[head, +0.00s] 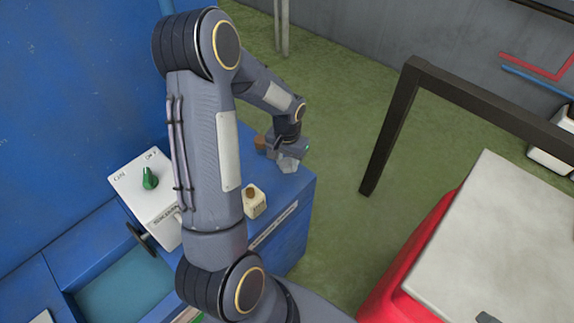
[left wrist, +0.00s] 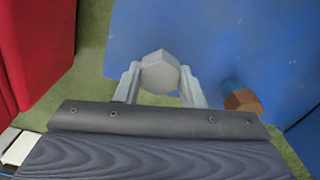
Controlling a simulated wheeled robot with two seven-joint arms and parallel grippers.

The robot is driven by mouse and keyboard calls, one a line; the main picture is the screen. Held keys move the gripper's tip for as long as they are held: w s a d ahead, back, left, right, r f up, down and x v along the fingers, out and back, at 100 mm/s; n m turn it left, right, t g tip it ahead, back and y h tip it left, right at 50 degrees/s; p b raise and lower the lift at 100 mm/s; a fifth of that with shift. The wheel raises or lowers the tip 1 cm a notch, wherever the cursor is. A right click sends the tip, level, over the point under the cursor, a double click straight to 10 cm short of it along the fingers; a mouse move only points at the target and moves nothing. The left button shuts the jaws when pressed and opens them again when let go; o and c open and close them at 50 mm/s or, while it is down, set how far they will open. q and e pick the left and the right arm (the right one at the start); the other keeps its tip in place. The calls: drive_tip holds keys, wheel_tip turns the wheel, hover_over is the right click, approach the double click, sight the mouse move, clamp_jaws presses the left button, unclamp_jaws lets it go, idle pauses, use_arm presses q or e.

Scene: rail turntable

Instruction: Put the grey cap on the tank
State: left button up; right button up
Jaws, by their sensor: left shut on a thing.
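My left gripper (head: 290,153) is shut on the grey cap (left wrist: 160,72), a hexagonal piece held between the two fingertips in the left wrist view. The cap also shows in the head view (head: 288,165), partly hidden by the gripper, near the far right corner of the blue cabinet top (head: 295,190). Whether it touches the top I cannot tell. A brown hexagonal piece (left wrist: 243,100) on a short bluish stub is beside the gripper, right of the cap in the left wrist view. I cannot tell which part is the tank. My right gripper is not in view.
A cream block with a brown knob (head: 254,203) stands on the blue cabinet. A white switch box (head: 137,180) with a green knob is at left. A dark frame (head: 392,130) and a red unit with a pale top (head: 500,230) stand right, across open green floor.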

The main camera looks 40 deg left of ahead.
sight(287, 163)
use_arm(q)
drive_tip(key=shift+f, duration=1.35)
drive_tip(key=shift+f, duration=0.1)
drive_tip(key=o, duration=1.1)
wheel_tip(287, 163, up, 12)
drive_tip(key=s+d+r+t+h, duration=0.1)
drive_tip(key=s+d+r+t, duration=0.1)
drive_tip(key=s, duration=0.4)
drive_tip(key=s+d+r+t+h, duration=0.1)
drive_tip(key=s+d+r, duration=0.3)
drive_tip(key=s+d, duration=0.2)
drive_tip(key=s+d+r+t+h, duration=0.1)
drive_tip(key=s+d+r+t, duration=0.1)
drive_tip(key=s+d, duration=0.4)
drive_tip(key=shift+s+d+r+t+h, duration=0.1)
drive_tip(key=shift+s+r+t+h, duration=0.1)
drive_tip(key=shift+r, duration=0.25)
drive_tip(key=shift+s+d+r+t+h, duration=0.1)
drive_tip(key=shift+r+h, duration=0.1)
drive_tip(key=shift+r, duration=0.2)
